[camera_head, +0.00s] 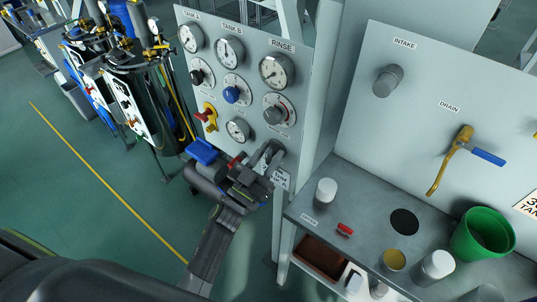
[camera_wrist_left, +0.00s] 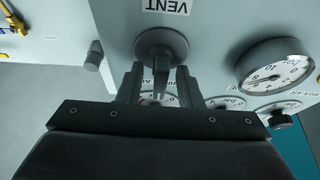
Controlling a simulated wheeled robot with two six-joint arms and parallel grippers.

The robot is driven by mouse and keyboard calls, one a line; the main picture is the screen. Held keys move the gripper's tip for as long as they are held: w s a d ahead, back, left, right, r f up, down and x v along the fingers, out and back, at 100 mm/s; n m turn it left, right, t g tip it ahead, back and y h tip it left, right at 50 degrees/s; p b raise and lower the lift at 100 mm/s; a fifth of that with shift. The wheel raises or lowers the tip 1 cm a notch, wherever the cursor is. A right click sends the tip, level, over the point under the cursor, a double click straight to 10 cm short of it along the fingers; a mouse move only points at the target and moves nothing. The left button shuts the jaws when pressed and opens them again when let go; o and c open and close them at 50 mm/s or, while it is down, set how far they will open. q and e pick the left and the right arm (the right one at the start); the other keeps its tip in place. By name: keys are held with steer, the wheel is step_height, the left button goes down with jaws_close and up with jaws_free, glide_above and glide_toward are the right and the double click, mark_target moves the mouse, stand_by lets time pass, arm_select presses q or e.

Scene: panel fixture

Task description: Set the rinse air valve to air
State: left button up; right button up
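The rinse air valve (camera_wrist_left: 160,48) is a grey round knob with a narrow handle, below a VENT label (camera_wrist_left: 166,5) in the left wrist view. In the head view the valve is at the lower right of the gauge panel (camera_head: 305,70), largely hidden by my left gripper (camera_head: 262,165). In the left wrist view my left gripper (camera_wrist_left: 160,88) has its two fingers apart, one on each side of the handle. Gaps show beside the handle, so it is open. Contact at the fingertips cannot be told. My right gripper is not in view.
Gauges and knobs, including the rinse gauge (camera_head: 277,71), sit above the valve. A red and yellow handle (camera_head: 206,116) is to the left. On the right, a bench (camera_head: 345,190) holds a white-capped jar (camera_head: 326,191) and green bucket (camera_head: 483,234). Open floor lies left.

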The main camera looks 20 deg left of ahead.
arm_select(q)
jaws_close()
